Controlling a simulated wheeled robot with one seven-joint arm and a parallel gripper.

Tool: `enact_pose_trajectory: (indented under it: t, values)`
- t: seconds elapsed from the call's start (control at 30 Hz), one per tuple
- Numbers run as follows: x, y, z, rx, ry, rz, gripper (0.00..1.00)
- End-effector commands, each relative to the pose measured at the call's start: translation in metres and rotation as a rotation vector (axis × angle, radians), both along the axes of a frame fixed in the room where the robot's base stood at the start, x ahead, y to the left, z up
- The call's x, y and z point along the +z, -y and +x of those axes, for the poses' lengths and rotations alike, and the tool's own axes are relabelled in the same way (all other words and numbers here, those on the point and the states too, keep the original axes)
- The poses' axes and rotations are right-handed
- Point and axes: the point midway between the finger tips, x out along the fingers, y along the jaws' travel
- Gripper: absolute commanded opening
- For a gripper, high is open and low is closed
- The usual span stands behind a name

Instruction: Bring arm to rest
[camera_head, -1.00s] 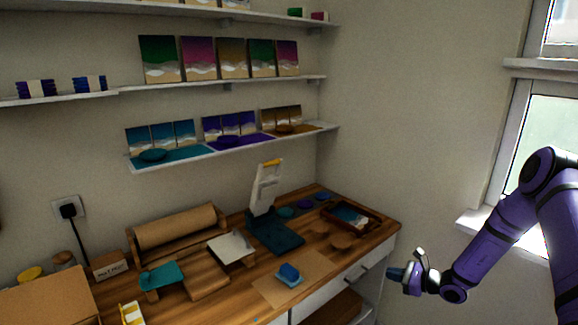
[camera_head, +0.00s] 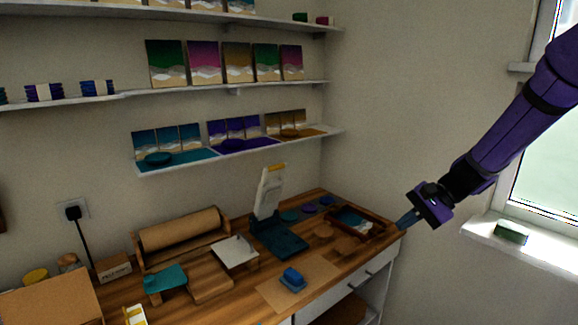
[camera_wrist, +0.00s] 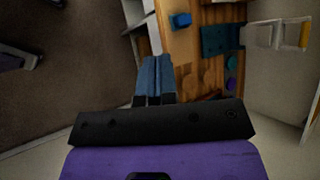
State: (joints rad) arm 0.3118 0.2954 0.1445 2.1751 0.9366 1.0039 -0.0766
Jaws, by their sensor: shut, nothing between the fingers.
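My gripper (camera_head: 408,219) is at the right in the head view, off the right end of the wooden workbench (camera_head: 215,288). My purple arm reaches down to it from the upper right. In the wrist view my gripper (camera_wrist: 154,68) points toward the bench, its two blue-grey fingers together and nothing between them. It appears apart from everything on the bench.
A framed tray (camera_head: 357,219) lies at the bench's right end, near my gripper in the picture. A teal-based white stand (camera_head: 270,200) and a blue block (camera_head: 292,278) are further left. A green block (camera_head: 511,231) sits on the windowsill (camera_head: 530,252).

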Motion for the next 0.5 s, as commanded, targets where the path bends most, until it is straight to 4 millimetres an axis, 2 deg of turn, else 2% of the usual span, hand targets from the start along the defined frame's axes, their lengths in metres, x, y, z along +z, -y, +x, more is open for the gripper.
enact_pose_trajectory:
  t: [0.03,0.1,0.5]
  values:
    - [0.014,-0.003,-0.011,0.033,0.029,-0.039,0.00]
    - [0.028,-0.005,-0.027,0.077,0.062,-0.093,0.00]
    - [0.096,-0.004,-0.119,0.297,0.262,-0.406,0.00]
